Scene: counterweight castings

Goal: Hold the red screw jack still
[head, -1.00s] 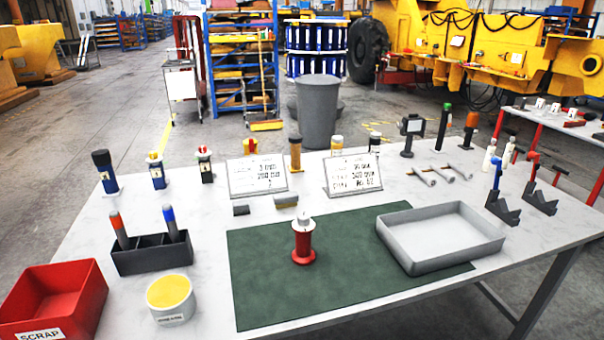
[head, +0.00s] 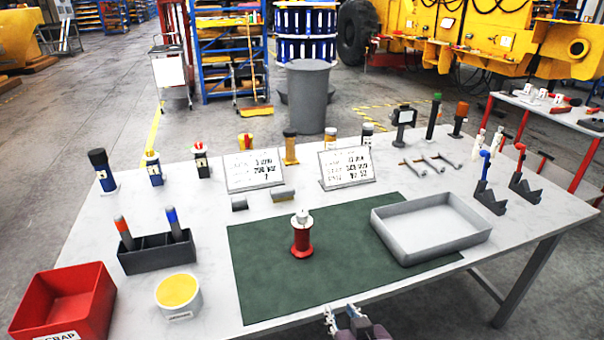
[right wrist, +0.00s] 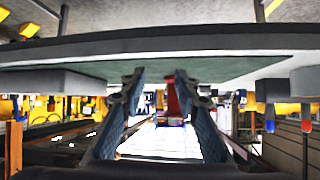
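The red screw jack (head: 302,238), with a white top, stands upright on the green mat (head: 262,290) near the middle of the table. In the right wrist view, which looks upside down, the red jack (right wrist: 173,100) shows partly behind one finger. My right gripper (head: 343,312) is at the table's front edge, in front of and a little right of the jack, apart from it. In the right wrist view its two fingers (right wrist: 158,85) are spread with nothing held between them. My left gripper is in neither view.
A grey tray (head: 440,250) lies on the mat's right part. At left are a black holder (head: 157,258), a yellow-topped white tub (head: 178,295) and a red scrap bin (head: 65,300). Two sign plates (head: 347,167) stand behind the jack. The mat in front of the jack is clear.

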